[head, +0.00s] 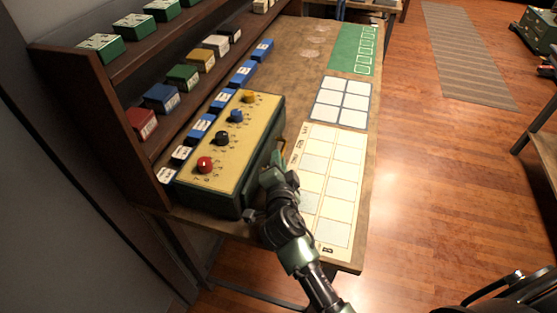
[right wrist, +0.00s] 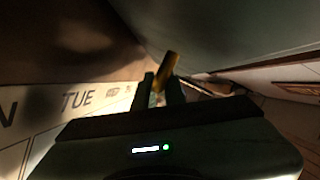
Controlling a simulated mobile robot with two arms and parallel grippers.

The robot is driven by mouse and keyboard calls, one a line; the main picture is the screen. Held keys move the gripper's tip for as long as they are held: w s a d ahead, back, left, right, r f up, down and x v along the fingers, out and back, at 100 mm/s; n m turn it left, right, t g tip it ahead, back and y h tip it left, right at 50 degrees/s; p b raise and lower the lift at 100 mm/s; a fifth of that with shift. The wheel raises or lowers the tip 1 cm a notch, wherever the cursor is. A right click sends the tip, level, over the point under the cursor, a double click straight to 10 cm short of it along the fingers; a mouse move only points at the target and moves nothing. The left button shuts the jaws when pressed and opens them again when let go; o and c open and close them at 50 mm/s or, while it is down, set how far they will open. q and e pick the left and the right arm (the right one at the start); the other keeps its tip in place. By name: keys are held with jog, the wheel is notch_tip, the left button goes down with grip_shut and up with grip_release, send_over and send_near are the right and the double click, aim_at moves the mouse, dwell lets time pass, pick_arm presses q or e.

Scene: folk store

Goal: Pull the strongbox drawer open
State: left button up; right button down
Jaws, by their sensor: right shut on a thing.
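The strongbox (head: 238,199) is a dark green box with a yellow top on the wooden table. Red, black, blue and orange knobs stand in a row on its top. My right gripper (head: 272,172) is at its right-hand side, low near the tabletop. In the right wrist view the gripper (right wrist: 161,88) is shut on a brass-coloured handle (right wrist: 169,66), close to the box's grey-green face (right wrist: 235,28). The drawer's outline is hidden by the gripper and shade, so I cannot tell how far it is out. My left gripper is not in view.
A cream calendar sheet (head: 338,178) lies right of the strongbox under my right arm. A white-celled card (head: 341,102) and a green card (head: 345,50) lie beyond. A dark shelf (head: 150,150) with small coloured boxes stands at left.

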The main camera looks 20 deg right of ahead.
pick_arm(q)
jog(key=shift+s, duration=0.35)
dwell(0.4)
pick_arm(e)
jog(key=shift+d, duration=0.1)
jog(key=shift+s+d, duration=0.2)
jog(key=shift+d, duration=0.1)
jog(key=s+d, duration=0.1)
jog(key=d, duration=0.1)
jog(key=s+d, duration=0.1)
jog(key=d, duration=0.1)
jog(key=s+d, duration=0.2)
jog(key=shift+s, duration=0.1)
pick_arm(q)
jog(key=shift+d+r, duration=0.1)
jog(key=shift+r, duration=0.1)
pick_arm(e)
jog(key=c, duration=1.8)
grip_release()
jog(key=shift+o, duration=0.2)
